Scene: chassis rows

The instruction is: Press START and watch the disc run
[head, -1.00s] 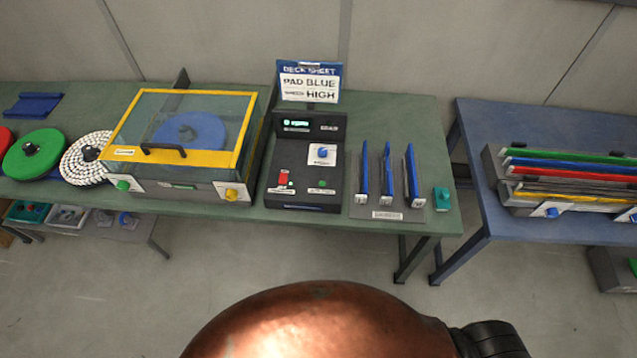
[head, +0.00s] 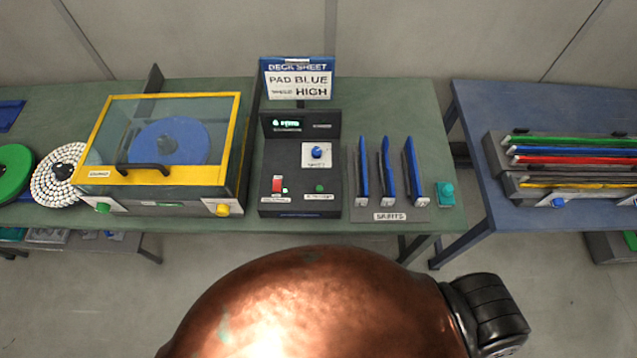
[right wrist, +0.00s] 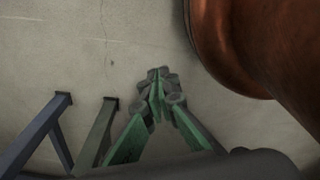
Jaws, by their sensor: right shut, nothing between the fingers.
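A blue disc (head: 168,141) lies under the clear, yellow-framed lid (head: 165,96) of the deck machine; the lid is down. The machine's front has a green button (head: 102,208) at left and a yellow knob (head: 222,210) at right. I cannot read which is START. My right gripper (right wrist: 159,82) is shut and empty above the floor in the right wrist view. My left gripper is not in view.
A sign (head: 298,78) behind the console reads PAD BLUE, HIGH. Upright blue shafts (head: 387,172) and a teal block (head: 445,193) stand to its right. A green disc (head: 14,172) and a beaded white disc (head: 57,175) lie at left. A blue table (head: 470,110) with coloured bars stands right.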

